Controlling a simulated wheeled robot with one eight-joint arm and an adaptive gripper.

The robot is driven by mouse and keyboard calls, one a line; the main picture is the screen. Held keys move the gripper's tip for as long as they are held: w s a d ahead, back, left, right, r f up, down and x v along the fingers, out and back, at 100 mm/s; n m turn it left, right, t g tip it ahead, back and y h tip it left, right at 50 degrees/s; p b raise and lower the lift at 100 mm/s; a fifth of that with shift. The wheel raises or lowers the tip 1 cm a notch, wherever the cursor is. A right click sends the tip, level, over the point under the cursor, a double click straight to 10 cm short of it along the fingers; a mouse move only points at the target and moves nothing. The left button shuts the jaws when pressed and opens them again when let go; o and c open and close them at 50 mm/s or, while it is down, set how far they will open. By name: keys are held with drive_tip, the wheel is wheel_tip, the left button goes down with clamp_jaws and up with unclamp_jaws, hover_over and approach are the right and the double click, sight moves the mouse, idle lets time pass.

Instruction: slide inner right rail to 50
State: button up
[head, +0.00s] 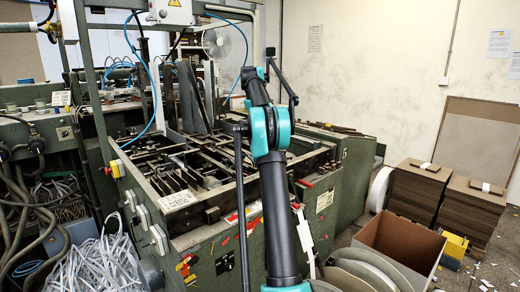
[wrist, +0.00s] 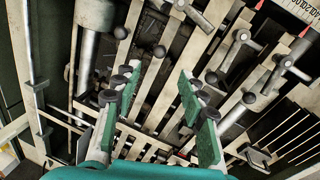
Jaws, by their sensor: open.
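My gripper (wrist: 158,82) is open and empty in the wrist view, its two green fingers with dark pads pointing into the feeder bed. Several pale metal rails run diagonally below and beyond the fingers. T-shaped clamp handles stand on them, one at upper centre right (wrist: 236,45) and one farther right (wrist: 285,66). A white number scale (wrist: 290,12) shows at the upper right corner, with red pointers beside it. I cannot tell which rail is the inner right one, nor read its setting. In the head view the feeder bed (head: 185,165) lies left of my arm; my gripper cannot be made out there.
A thick metal cylinder (wrist: 95,15) stands at the upper left of the wrist view. In the head view, the feeder's green frame (head: 205,250) surrounds the bed. Board stacks (head: 415,192) and an open carton (head: 400,243) stand on the floor at right.

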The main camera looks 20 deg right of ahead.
drive_tip(key=f, duration=0.3)
drive_tip(key=d+f, duration=0.1)
drive_tip(key=f, duration=0.3)
drive_tip(key=w+f, duration=0.1)
drive_tip(key=f, duration=0.2)
drive_tip(key=shift+d+f, duration=0.2)
drive_tip(key=shift+d, duration=0.15)
drive_tip(key=shift+c, duration=0.3)
clamp_jaws()
drive_tip(key=shift+a, duration=0.1)
